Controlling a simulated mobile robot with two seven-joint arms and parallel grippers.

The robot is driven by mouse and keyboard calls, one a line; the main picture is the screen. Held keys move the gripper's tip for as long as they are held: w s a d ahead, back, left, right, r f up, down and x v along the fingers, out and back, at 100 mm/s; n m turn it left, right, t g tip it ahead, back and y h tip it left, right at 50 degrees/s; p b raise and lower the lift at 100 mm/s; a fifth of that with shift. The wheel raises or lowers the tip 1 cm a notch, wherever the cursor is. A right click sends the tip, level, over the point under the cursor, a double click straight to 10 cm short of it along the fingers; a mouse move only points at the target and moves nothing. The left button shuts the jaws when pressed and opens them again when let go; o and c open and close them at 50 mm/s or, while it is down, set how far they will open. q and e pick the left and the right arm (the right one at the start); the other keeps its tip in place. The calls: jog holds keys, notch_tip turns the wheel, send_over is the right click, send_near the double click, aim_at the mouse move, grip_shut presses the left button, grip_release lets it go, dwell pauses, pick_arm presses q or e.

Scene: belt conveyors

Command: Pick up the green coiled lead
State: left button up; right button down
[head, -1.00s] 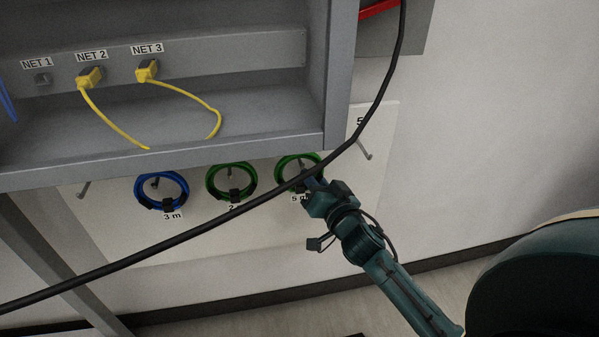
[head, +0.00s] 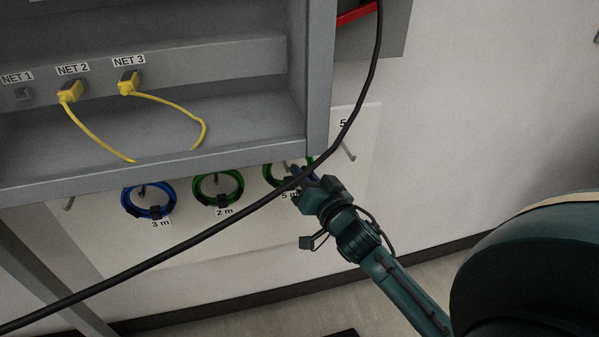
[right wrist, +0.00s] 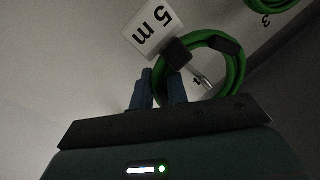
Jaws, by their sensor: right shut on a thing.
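A green coiled lead (head: 271,172) hangs on a peg at the 5 m label, partly hidden by the black cable and my gripper. My right gripper (head: 299,172) is at the lower right of this coil. In the right wrist view the coil (right wrist: 238,68) shows close up, with black ties and the peg through it. There the fingers of my right gripper (right wrist: 160,84) are shut on the coil at its black tie, beside the 5 m label. A second green coiled lead (head: 218,187) hangs at the 2 m label. My left gripper is not in view.
A blue coiled lead (head: 149,199) hangs at the 3 m label. A black cable (head: 230,207) crosses in front of the board. The grey cabinet (head: 150,178) overhangs the coils. An empty peg (head: 348,150) is at the right.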

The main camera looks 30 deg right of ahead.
jog(key=s, duration=1.6)
jog(key=shift+a+p, duration=0.2)
jog(key=shift+p, duration=0.1)
jog(key=shift+r, duration=0.1)
